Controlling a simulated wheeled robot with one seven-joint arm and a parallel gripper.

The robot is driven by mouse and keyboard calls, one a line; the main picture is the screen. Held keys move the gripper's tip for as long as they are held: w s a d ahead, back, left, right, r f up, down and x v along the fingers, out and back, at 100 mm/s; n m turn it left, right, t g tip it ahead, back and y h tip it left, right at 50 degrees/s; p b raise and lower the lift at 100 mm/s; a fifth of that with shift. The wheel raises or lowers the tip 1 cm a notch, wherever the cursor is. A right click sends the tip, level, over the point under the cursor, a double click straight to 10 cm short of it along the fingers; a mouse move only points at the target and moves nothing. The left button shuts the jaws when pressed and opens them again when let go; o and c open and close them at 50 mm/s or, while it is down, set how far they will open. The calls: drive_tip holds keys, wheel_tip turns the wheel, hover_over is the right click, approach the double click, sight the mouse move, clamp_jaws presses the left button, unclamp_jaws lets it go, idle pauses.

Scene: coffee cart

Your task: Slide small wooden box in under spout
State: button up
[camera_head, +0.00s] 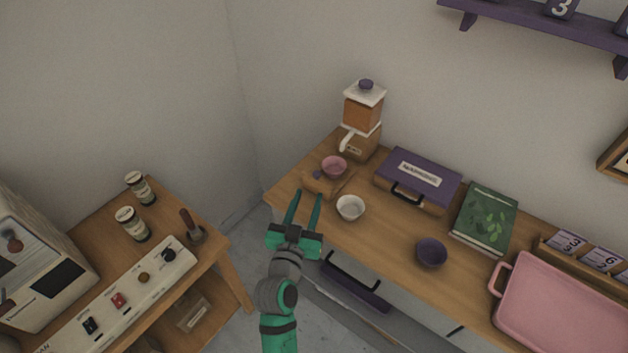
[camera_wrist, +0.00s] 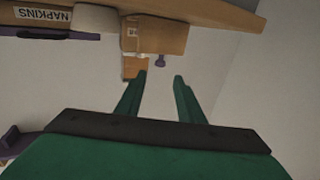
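The small wooden box (camera_head: 341,186) is at the left end of the back table, with a purple knob (camera_head: 317,175) on its left side. A pink bowl (camera_head: 334,168) appears to stand on the box. The dispenser (camera_head: 361,112) stands just behind, its white spout (camera_head: 346,144) pointing toward the bowl; I cannot tell whether the bowl is directly below it. My gripper (camera_head: 307,196) is open and empty, in front of the box by the table's edge. In the wrist view, the open fingers (camera_wrist: 160,77) point toward brown wooden shapes and a purple knob (camera_wrist: 160,60).
A white bowl (camera_head: 350,208) stands close to the right of my gripper. Further right are a purple napkins case (camera_head: 418,178), a green book (camera_head: 485,216), a purple bowl (camera_head: 431,253) and a pink tray (camera_head: 560,318). A gap separates the left table (camera_head: 215,246).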

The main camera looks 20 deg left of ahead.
sight(316, 176)
drive_tip(key=w, duration=0.7)
drive_tip(key=shift+w+a, duration=0.15)
drive_tip(key=shift+w, duration=0.25)
clamp_jaws()
